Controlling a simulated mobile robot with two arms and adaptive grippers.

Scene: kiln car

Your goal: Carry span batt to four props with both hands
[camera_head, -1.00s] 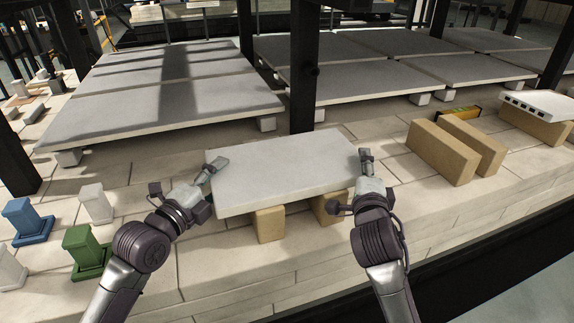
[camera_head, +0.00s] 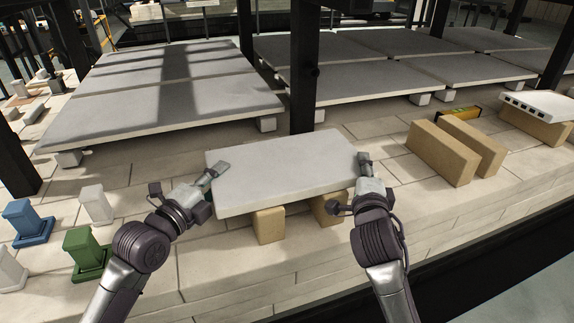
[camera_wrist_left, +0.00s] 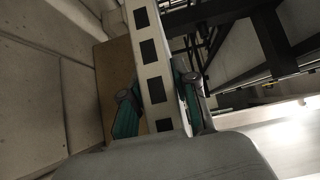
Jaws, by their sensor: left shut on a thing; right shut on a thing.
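The span batt (camera_head: 285,172) is a pale flat slab in the head view, above two tan blocks (camera_head: 269,225). I cannot tell whether it still touches them. My left gripper (camera_head: 217,172) is shut on its left end. The left wrist view shows that end, with dark square holes (camera_wrist_left: 151,52), between the teal finger pads. My right gripper (camera_head: 364,160) is shut on its right end. Four props stand at the left: a blue one (camera_head: 28,222), a green one (camera_head: 86,253) and two white ones, one behind (camera_head: 96,203) and one cut by the frame edge (camera_head: 10,271).
Two tan blocks (camera_head: 440,155) stand at right, with a yellow level (camera_head: 458,113) behind. Another holed slab (camera_head: 540,104) lies on tan blocks at far right. Large grey slabs (camera_head: 165,107) and a dark post (camera_head: 302,90) stand behind.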

